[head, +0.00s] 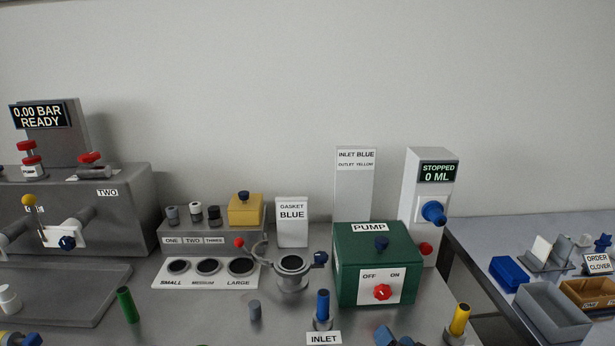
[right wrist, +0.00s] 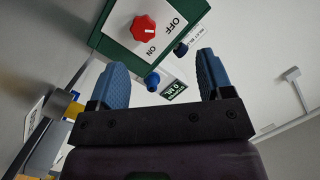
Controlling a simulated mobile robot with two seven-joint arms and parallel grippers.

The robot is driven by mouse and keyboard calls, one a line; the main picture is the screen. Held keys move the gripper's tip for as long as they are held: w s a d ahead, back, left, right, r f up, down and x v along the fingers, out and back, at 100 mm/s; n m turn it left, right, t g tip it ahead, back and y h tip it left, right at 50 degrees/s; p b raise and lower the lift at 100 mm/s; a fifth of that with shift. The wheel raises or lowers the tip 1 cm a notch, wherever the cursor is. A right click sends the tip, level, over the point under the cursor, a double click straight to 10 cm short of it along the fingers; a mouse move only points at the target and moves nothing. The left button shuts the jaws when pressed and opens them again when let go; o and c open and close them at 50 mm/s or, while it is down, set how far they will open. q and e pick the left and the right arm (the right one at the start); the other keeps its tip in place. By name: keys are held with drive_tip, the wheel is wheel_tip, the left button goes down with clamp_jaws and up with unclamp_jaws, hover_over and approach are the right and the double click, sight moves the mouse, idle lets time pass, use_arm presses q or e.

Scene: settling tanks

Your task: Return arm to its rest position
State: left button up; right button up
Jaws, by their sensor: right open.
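My right gripper (head: 396,339) shows only as blue fingertips at the bottom edge of the head view, in front of the green pump box and right of the inlet post. In the right wrist view, its two blue fingers (right wrist: 162,63) stand wide apart with nothing between them. The green pump (head: 360,290) with its red OFF/ON knob (head: 382,292) lies beyond the fingers, apart from them; the knob also shows in the wrist view (right wrist: 144,28). The rest of the right arm is hidden below the head view. I see no clear sign of my left gripper.
The blue-topped inlet post (head: 323,306) and a yellow post (head: 459,319) stand on either side of the right gripper. A side table with a grey bin (head: 552,313) is at right.

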drive_tip(key=s+d+f+n+g+h, duration=0.1)
drive_tip(key=s+d+f+n, duration=0.1)
drive_tip(key=s, duration=0.5)
drive_tip(key=s+d+f+n+g+h, duration=0.1)
drive_tip(key=s+d+f+n+g, duration=0.1)
drive_tip(key=s, duration=0.6)
drive_tip(key=s+d+f+n+g+h, duration=0.1)
drive_tip(key=s+d+f+n+h, duration=0.1)
drive_tip(key=s+d+f, duration=0.2)
drive_tip(key=s+f, duration=0.2)
drive_tip(key=s, duration=0.2)
drive_tip(key=shift+d+g, duration=0.35)
drive_tip(key=shift+g, duration=0.05)
